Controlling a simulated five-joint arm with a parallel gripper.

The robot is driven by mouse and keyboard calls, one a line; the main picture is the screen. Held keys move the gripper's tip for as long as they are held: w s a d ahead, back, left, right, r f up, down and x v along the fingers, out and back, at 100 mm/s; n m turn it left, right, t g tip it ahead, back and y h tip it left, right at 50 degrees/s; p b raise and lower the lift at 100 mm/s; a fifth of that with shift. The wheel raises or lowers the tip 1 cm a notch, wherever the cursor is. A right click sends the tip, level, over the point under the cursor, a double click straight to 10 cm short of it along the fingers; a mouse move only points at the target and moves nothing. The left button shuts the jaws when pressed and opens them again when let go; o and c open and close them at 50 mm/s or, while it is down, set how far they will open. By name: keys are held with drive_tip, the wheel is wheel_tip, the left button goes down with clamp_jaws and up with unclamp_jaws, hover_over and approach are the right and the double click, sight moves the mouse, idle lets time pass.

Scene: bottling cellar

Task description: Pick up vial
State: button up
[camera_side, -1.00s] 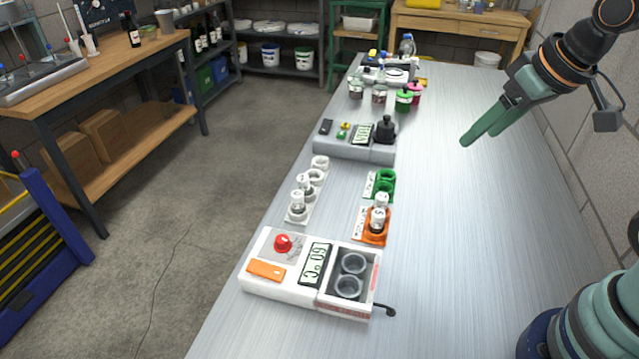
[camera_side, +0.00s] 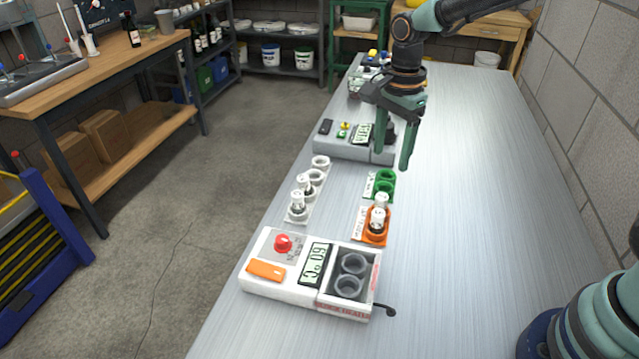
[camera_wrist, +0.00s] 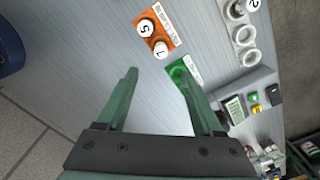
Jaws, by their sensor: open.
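Two white-capped vials, a rear one (camera_side: 381,200) and a front one (camera_side: 376,220), stand in the orange holder (camera_side: 362,238). In the wrist view their caps read 5 (camera_wrist: 145,27) and 7 (camera_wrist: 160,48). Two more white-capped vials (camera_side: 306,184) (camera_side: 297,201) stand in the white rack (camera_side: 292,219), whose far rings look empty. The green holder (camera_side: 371,187) behind the orange one appears empty. My gripper (camera_side: 392,160) is open and empty, pointing down above and behind the green holder. In the wrist view my gripper (camera_wrist: 157,68) has its fingers spread apart, short of the orange holder.
A white heating block (camera_side: 293,290) with a 60 °C display and two open wells stands in front. A grey instrument (camera_side: 340,147) sits behind the racks, partly hidden by my gripper. Jars and bottles crowd the far end. The table's right side (camera_side: 480,220) is clear.

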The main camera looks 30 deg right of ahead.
sight(382, 196)
wheel_tip(382, 196, down, 13)
drive_tip(key=shift+w+a+r, duration=0.1)
drive_tip(key=shift+a+r, duration=0.05)
drive_tip(key=shift+r, duration=0.05)
idle(0.5)
drive_tip(key=shift+c, duration=0.3)
clamp_jaws()
